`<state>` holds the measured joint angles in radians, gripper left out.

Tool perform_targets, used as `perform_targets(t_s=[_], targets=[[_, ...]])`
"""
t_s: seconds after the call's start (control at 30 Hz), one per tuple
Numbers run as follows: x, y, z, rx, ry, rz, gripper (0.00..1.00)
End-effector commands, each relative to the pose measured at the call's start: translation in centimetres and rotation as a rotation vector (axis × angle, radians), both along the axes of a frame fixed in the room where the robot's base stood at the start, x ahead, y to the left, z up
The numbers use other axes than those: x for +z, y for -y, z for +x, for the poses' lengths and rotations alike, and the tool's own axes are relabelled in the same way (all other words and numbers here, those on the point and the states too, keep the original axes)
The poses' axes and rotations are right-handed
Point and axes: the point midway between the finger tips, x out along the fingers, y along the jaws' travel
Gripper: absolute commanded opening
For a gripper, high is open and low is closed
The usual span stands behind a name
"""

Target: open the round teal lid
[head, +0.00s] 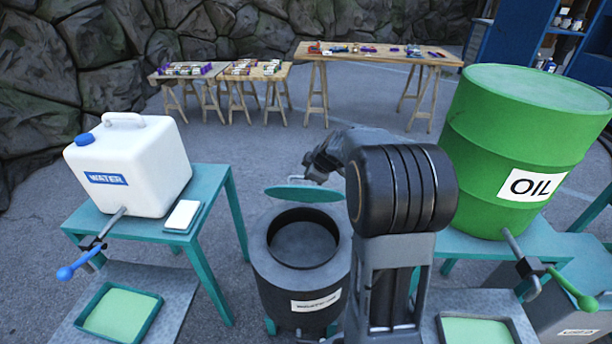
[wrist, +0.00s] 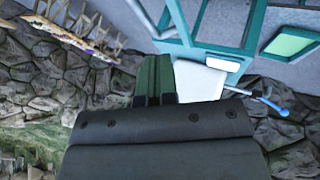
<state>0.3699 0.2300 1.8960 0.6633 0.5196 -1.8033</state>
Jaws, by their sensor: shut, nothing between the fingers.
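The round teal lid (head: 304,193) is up off the dark round bin (head: 300,275), above and behind its mouth. The bin's mouth is uncovered and I see into it. A small handle stands on the lid. My gripper (head: 314,174) is at the lid's upper side, close to the handle; my arm covers part of this area, and I cannot tell whether they touch. In the wrist view my fingers (wrist: 153,80) are together, with nothing held between them. I cannot make out the lid there.
A white water container (head: 130,165) stands on a teal table (head: 215,185) at left, with a blue-handled tap. A green oil drum (head: 520,125) with a green-handled tap stands at right. Trestle tables (head: 385,52) with small items are at the back. Open floor lies behind the bin.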

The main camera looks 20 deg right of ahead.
Motion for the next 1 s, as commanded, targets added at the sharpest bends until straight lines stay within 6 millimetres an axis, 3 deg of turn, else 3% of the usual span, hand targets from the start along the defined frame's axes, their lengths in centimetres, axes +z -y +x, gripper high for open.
perform_targets(t_s=[0.5, 1.0], targets=[[-5.9, -0.4, 4.4, -0.006, -0.003, 0.001, 0.00], [-6.8, -0.6, 5.1, -0.005, -0.001, 0.000, 0.00]])
